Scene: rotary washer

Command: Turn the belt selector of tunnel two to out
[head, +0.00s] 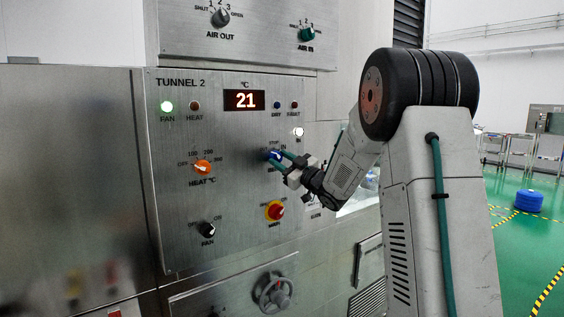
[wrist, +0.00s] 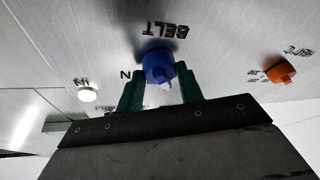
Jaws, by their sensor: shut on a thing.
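The belt selector (head: 269,153) is a blue knob on the Tunnel 2 panel, mostly behind my fingers in the head view. In the wrist view, the blue knob (wrist: 158,64) sits under an upside-down BELT label. My gripper (head: 277,157) is shut on the knob, with one green finger on each side, as the wrist view (wrist: 160,88) also shows. The knob's light pointer mark points down in the wrist view, roughly toward the panel's top, where STOP is printed. IN is printed right of the knob in the head view. The out label is hidden.
The orange heat knob (head: 202,167) is left of the belt selector, the red and yellow main switch (head: 275,211) below it, and the black fan knob (head: 207,230) lower left. A white lit button (head: 298,132) is at upper right. A handwheel (head: 273,292) is below the panel.

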